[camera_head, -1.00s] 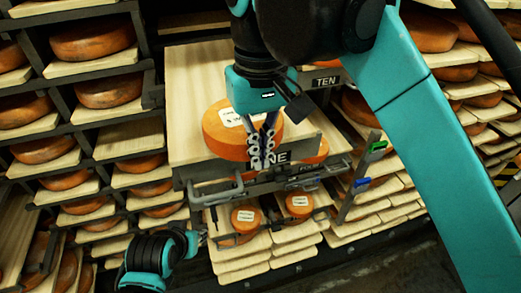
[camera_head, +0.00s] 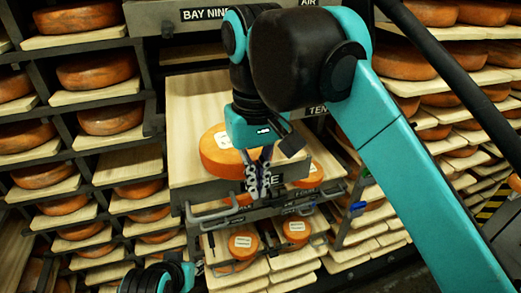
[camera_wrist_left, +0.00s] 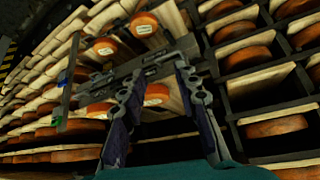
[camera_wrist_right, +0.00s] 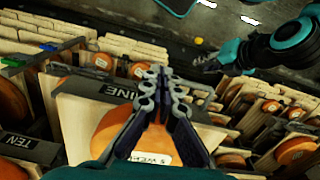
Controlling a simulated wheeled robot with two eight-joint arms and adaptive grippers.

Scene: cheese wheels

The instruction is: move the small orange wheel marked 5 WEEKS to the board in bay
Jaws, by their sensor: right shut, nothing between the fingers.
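An orange wheel (camera_head: 211,158) with a white label lies flat on the pale board (camera_head: 187,110) in bay nine. In the right wrist view the label on this wheel (camera_wrist_right: 108,125) seems to read "5 WEEKS", partly hidden by a finger. My right gripper (camera_head: 258,190) is shut and empty, pointing down at the wheel's near right edge and the front sign. Whether it touches the wheel I cannot tell. My left gripper (camera_wrist_left: 157,78) is open and empty, low in front of the racks; its arm shows at the bottom of the head view.
Two labelled orange wheels (camera_head: 242,245) (camera_head: 296,231) sit on lower boards; their labels are unreadable. Another wheel (camera_head: 311,176) is right of the bay-nine board. Grey metal brackets (camera_head: 300,201) jut out below the sign. Racks of wheels stand both sides.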

